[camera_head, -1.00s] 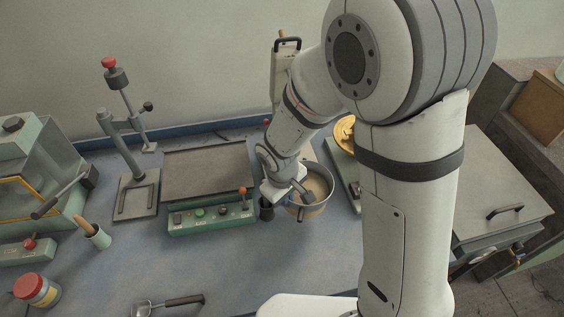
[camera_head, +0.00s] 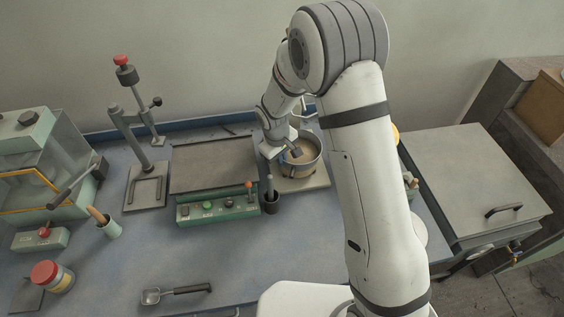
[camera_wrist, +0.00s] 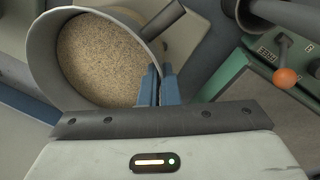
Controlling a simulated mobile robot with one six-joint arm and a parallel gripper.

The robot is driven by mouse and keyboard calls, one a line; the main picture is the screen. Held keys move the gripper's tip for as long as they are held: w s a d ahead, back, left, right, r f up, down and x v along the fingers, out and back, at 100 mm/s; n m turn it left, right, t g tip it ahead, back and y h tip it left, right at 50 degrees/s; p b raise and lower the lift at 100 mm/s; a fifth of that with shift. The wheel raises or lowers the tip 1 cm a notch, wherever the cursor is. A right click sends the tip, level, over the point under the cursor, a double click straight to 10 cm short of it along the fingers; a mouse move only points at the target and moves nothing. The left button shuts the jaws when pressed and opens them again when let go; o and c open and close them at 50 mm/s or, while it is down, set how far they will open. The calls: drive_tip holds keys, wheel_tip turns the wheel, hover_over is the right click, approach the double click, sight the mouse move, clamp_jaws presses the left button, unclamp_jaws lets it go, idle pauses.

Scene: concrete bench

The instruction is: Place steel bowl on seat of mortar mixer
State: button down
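The steel bowl (camera_head: 317,166) holds sand-coloured material and is over the pale base plate (camera_head: 322,183) of the mortar mixer, right of the green control box. I cannot tell whether it touches the seat. My gripper (camera_head: 285,156) is at the bowl's left side. In the wrist view the blue fingers of my gripper (camera_wrist: 159,86) are closed together on the bowl's wall, and the bowl (camera_wrist: 48,60) looks tilted from there. My arm hides much of the mixer behind it.
A flat dark plate (camera_head: 212,163) lies behind the box. A scoop (camera_head: 177,293) lies in front.

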drive_tip(key=shift+w+f, duration=0.1)
drive_tip(key=shift+f, duration=0.45)
drive_tip(key=c, duration=2.1)
unclamp_jaws()
drive_tip(key=shift+f, duration=0.15)
drive_tip(key=o, duration=0.4)
drive_tip(key=shift+s+a+r+b, duration=0.15)
drive_tip(key=shift+r+b, duration=0.1)
drive_tip(key=shift+r, duration=1.05)
drive_tip(key=shift+s+a+r+b, duration=0.1)
drive_tip(key=shift+s+r+b, duration=0.15)
drive_tip(key=shift+r, duration=1.05)
drive_tip(key=shift+s+a+r+b, duration=0.1)
drive_tip(key=shift+r+b, duration=0.2)
drive_tip(key=shift+r, duration=1)
